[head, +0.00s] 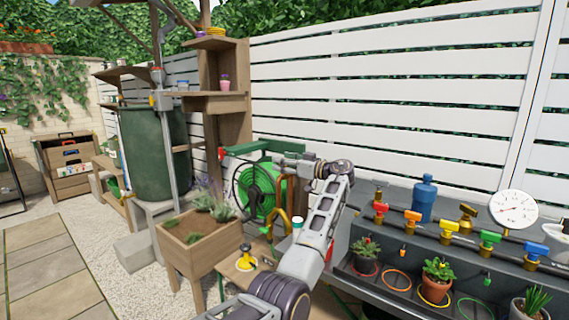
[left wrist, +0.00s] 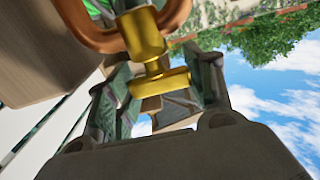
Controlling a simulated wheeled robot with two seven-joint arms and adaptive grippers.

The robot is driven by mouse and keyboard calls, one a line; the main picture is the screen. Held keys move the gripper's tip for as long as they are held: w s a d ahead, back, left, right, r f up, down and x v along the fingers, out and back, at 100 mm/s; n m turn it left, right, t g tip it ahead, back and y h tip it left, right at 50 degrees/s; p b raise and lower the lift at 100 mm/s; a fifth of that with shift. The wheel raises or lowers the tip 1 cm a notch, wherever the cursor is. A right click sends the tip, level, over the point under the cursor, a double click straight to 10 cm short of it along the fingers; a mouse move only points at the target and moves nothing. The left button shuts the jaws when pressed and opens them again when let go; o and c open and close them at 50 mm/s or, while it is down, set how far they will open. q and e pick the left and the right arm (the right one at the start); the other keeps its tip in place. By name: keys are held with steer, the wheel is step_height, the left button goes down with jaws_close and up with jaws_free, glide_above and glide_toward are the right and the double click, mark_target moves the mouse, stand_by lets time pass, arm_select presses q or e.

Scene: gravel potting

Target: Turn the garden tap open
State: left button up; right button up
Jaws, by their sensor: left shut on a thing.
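The garden tap (left wrist: 145,38) shows in the left wrist view as a brass body next to a thick curved copper pipe (left wrist: 95,38). Its brass cross-bar handle (left wrist: 160,83) lies between the fingers of my left gripper (left wrist: 163,88), which is shut on it. In the head view my left gripper (head: 283,160) reaches leftward at the end of its arm, above the green hose reel (head: 258,188). I cannot make out the tap clearly in that view. My right gripper is not in view.
A wooden planter (head: 200,250) stands left of my arm. On the right, a grey bench (head: 350,278) carries small potted plants, coloured valves, a blue bottle (head: 424,200) and a round gauge (head: 514,209). A white slatted fence (head: 400,95) runs behind. Gravel and paving (head: 45,260) lie open at the left.

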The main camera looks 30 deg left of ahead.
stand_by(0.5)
arm_select(q)
steer(key=o, duration=1)
steer(key=shift+o, duration=0.2)
steer(key=shift+d, duration=0.1)
steer(key=d, duration=0.7)
steer(key=shift+s+d, duration=0.15)
steer(key=shift+s, duration=0.05)
steer(key=shift+s, duration=0.1)
